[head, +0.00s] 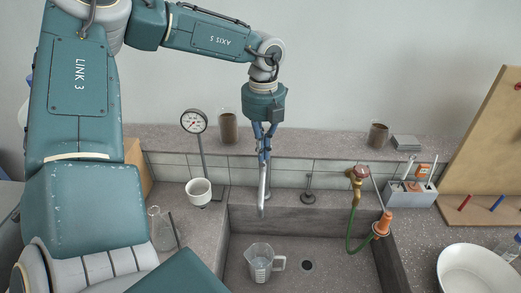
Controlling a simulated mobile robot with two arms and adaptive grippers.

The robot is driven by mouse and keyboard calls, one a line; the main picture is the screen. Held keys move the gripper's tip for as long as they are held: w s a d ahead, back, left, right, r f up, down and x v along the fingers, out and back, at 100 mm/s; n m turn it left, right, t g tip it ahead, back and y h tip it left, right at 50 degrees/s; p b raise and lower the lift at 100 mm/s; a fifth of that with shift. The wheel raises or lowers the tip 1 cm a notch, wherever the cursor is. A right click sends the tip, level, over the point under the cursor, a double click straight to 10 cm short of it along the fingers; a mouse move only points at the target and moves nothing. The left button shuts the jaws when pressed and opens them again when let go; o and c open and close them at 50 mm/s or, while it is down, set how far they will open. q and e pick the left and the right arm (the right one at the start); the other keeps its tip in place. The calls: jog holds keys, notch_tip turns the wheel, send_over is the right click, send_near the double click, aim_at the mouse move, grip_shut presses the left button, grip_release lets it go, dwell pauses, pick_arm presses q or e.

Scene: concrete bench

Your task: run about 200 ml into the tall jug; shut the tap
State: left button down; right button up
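The tall jug (261,264) is clear, with a handle on its right. It stands upright on the sink floor, below the tap (262,197). I cannot make out a stream of water or a level in the jug. The tap's grey spout points down over the sink; its upper part is hidden by my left gripper (264,153). The gripper points down at the top of the tap, its blue fingers close together. Whether they grip the tap's handle is too small to tell. My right gripper is not in view.
The sink (300,219) has a drain (307,266) right of the jug. A green hose (353,225) hangs at its right edge. A flask (160,229) stands left, a white bowl (478,272) right. A dial gauge (194,122) stands behind, left of my gripper.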

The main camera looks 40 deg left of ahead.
pick_arm(q)
jog(key=shift+r+p, duration=0.3)
jog(key=shift+p, duration=0.05)
jog(key=shift+r+p, duration=0.9)
jog(key=shift+r, duration=1.95)
jog(key=shift+f, duration=0.1)
